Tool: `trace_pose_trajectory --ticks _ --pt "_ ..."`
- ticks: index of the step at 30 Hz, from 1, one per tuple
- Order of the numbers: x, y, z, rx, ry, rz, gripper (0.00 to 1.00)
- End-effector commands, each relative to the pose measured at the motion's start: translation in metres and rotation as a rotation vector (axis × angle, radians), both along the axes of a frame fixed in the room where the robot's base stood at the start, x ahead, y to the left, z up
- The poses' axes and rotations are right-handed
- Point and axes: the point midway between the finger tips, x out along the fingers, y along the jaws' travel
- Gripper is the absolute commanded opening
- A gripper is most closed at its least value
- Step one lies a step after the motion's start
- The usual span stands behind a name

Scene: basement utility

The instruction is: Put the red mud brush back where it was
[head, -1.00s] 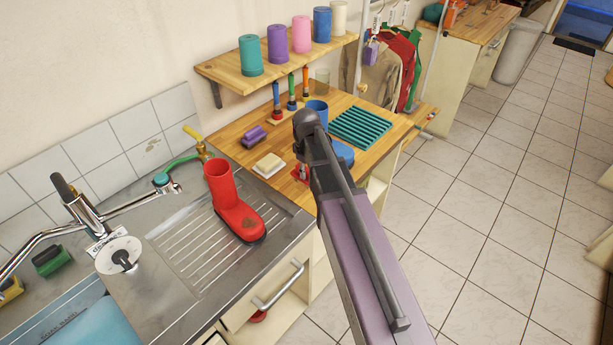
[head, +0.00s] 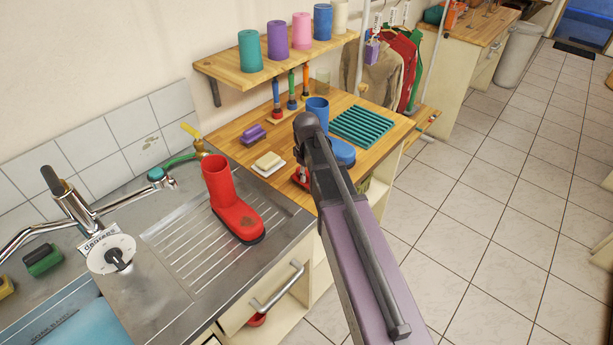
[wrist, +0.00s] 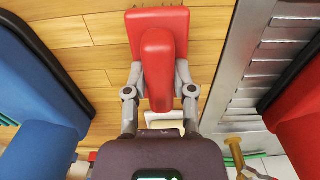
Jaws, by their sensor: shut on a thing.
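The red mud brush (wrist: 158,45) is between the fingers of my gripper (wrist: 158,88) in the wrist view, over the wooden worktop (wrist: 96,62). My arm hides most of the gripper there. I cannot tell whether the brush touches the wood.
A red boot (head: 234,212) stands on the steel drainer to the left. A blue boot (head: 342,152) is close on the other side. A soap dish (head: 269,163), purple brush (head: 253,134), upright brushes (head: 291,94) and ridged green mat (head: 361,127) are on the worktop.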

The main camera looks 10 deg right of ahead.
Motion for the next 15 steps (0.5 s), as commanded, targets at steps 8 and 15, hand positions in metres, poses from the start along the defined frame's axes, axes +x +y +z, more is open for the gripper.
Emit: trace_pose_trajectory --ticks 8,15 --pt "0.0 -0.0002 -0.0023 0.0 0.0 0.0 0.0" --pt "-0.0001 -0.0003 -0.0025 0.0 0.0 0.0 0.68"
